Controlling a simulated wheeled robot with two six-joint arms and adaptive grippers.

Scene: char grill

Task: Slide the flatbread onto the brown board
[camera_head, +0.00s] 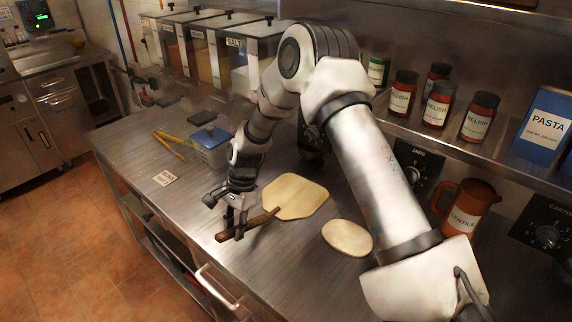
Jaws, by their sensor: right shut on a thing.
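My right gripper (237,222) is shut on a dark brown handle (259,219) at the front of the steel counter. The handle points toward a pale tan, flat piece with angled corners (295,197); it looks like one paddle with it, but I cannot be sure. A pale tan oval piece (347,237) lies flat on the counter to the right, apart from it. I cannot tell for sure which pale piece is the flatbread and which is a board. My left gripper is not in view.
A blue-lidded container (211,141), yellow tongs (168,145) and a small label card (164,178) sit on the left of the counter. A brown lentils jug (465,208) stands at right. Relish jars (437,104) line the shelf. My right arm covers the counter's middle back.

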